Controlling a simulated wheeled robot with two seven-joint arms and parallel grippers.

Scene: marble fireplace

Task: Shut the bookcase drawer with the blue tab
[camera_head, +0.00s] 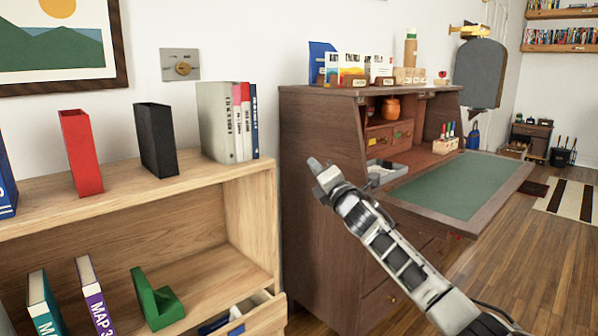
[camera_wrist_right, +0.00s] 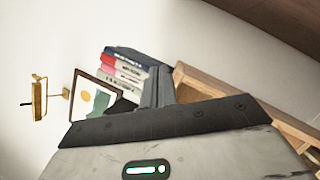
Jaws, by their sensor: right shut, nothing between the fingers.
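The wooden bookcase (camera_head: 262,190) stands at the left in the head view. A light wooden drawer (camera_head: 268,314) sticks out at its lower right, partly open, with its lower part cut off by the picture edge. Small blue and white items show in it; I cannot tell whether any of the blue is the tab. My right gripper (camera_head: 318,168) is shut and empty, raised in front of the dark desk's side, right of and above the drawer, apart from it. In the right wrist view the gripper (camera_wrist_right: 157,88) points toward books and the bookcase edge (camera_wrist_right: 215,88). My left gripper is out of view.
A dark writing desk (camera_head: 320,200) with a lowered green leaf (camera_head: 455,185) stands right of the bookcase. Books (camera_head: 228,120) and two bins stand on the bookcase top; a green bookend (camera_head: 155,300) is on the shelf below. Open floor (camera_head: 530,270) lies at the right.

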